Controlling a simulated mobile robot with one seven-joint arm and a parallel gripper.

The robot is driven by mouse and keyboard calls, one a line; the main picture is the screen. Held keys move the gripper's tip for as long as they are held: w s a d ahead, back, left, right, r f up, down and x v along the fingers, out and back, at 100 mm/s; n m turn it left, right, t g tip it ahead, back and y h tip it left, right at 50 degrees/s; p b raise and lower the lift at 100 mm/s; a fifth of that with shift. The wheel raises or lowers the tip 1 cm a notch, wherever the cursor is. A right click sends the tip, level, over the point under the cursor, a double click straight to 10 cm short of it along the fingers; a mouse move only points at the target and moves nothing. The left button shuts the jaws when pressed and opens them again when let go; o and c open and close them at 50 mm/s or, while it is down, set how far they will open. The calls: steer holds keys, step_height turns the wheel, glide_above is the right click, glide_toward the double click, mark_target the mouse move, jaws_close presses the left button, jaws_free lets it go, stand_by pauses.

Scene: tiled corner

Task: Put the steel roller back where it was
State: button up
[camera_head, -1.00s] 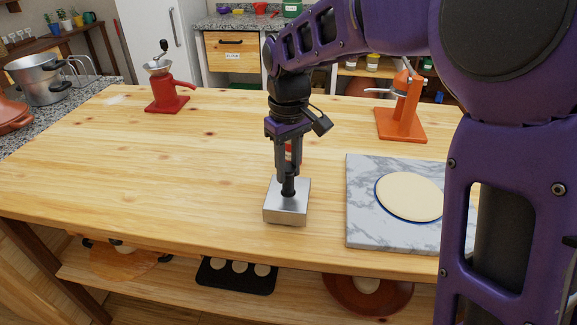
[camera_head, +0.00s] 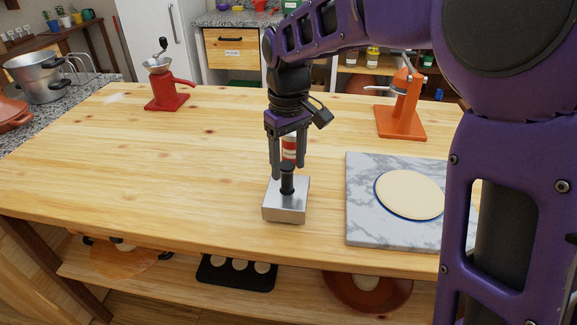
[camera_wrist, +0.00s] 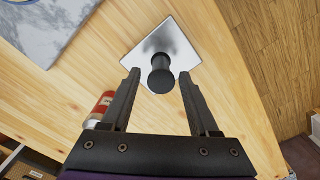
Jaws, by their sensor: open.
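A square steel block with an upright black handle (camera_head: 285,205) stands on the wooden table, left of the marble board; it is the only loose steel piece near my gripper, and it does not look like a roller. In the wrist view its bright top (camera_wrist: 172,38) and black handle (camera_wrist: 161,75) show ahead of the fingers. My gripper (camera_head: 282,176) is open and points down over the block. Its fingers are spread to either side of the handle's top, with nothing held between them.
A marble board (camera_head: 362,228) with a round dough disc (camera_head: 410,195) lies to the right. A red-labelled can (camera_head: 289,148) stands just behind my gripper. An orange press (camera_head: 402,120) and a red grinder (camera_head: 167,95) stand farther back. The table's left side is clear.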

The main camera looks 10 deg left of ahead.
step_height(320, 180, up, 11)
steer(key=p, duration=0.2)
steer(key=shift+r, duration=0.15)
